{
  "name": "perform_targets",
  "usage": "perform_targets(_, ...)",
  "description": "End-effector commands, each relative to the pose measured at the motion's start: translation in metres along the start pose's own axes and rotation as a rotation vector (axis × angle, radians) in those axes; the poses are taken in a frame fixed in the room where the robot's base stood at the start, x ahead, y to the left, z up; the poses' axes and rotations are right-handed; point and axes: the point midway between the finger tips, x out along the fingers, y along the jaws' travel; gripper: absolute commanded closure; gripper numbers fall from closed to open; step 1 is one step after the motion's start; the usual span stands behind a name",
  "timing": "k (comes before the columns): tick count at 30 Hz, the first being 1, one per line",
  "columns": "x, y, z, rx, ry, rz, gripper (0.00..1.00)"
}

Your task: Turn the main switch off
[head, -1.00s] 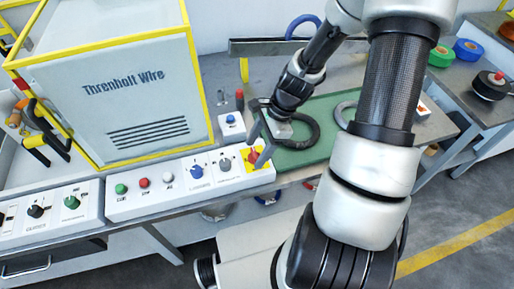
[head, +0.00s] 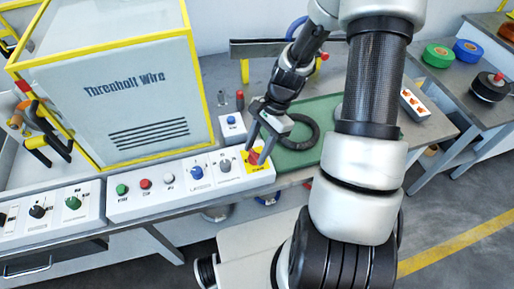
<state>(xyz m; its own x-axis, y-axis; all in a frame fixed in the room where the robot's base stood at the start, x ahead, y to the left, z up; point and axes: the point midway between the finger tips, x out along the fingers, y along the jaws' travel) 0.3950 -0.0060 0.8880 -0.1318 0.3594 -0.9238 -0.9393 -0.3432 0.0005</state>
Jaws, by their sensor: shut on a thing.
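The main switch (head: 254,157) is a red handle on a yellow plate (head: 260,168) at the right end of the white control panel (head: 140,205). My gripper (head: 256,153) reaches down to it from above and is shut on the red handle. The fingers hide part of the handle, so its exact angle is hard to tell.
The panel also carries a green button (head: 122,189), a red button (head: 145,184) and several knobs. A grey machine housing (head: 120,95) with a yellow frame stands behind it. A black coil (head: 298,132) lies on a green mat (head: 318,151) to the right.

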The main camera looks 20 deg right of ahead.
Motion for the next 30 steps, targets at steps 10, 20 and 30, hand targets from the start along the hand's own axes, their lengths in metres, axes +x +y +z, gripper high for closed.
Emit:
perform_targets(10,-0.0001,-0.0038,0.0006,-0.307,0.002,0.126,0.82)
perform_targets(20,0.0004,-0.0058,0.0011,-0.598,0.003,0.247,0.82)
perform_targets(30,0.0009,-0.0075,0.0026,-0.879,0.003,0.363,0.82)
